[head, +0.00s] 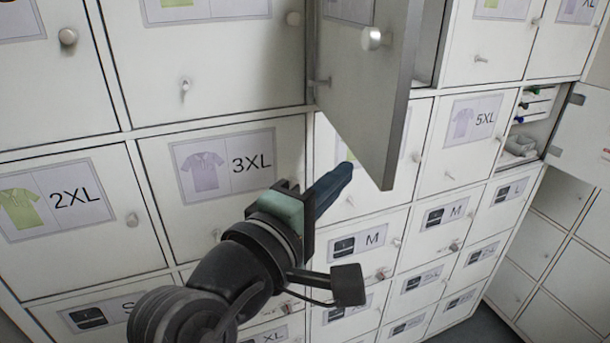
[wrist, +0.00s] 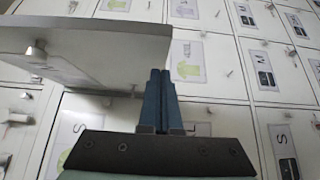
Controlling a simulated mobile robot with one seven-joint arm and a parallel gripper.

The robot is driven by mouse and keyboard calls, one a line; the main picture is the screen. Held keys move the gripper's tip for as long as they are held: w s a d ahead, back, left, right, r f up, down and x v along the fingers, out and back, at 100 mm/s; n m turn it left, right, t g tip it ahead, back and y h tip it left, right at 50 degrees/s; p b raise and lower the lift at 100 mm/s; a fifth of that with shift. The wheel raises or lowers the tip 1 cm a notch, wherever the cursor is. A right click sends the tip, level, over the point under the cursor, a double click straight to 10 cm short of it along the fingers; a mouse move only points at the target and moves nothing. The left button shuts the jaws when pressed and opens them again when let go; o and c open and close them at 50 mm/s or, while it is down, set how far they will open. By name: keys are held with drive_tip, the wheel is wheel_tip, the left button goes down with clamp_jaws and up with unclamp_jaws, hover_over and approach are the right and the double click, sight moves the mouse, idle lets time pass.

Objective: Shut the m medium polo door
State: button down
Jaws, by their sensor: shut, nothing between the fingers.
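An open locker door (head: 365,85) with a round knob sticks out from the cabinet at upper middle of the head view. A cut-off polo label shows at its top; its size is not readable. The door also fills the upper left of the wrist view (wrist: 100,38). My gripper (head: 346,170) is shut and empty, its blue fingers just below the door's lower edge in the head view. In the wrist view the fingertips (wrist: 160,76) are next to the door's right end. I cannot tell whether they touch it.
Shut locker doors surround it, including 3XL (head: 225,170), 2XL (head: 80,200) and 5XL (head: 465,125) polo doors, each with a small protruding knob. At far right another door (head: 585,135) stands open beside a compartment (head: 535,120) with small items inside.

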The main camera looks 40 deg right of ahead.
drive_tip(key=shift+s+d, duration=0.35)
drive_tip(key=shift+d, duration=0.4)
drive_tip(key=shift+d, duration=0.1)
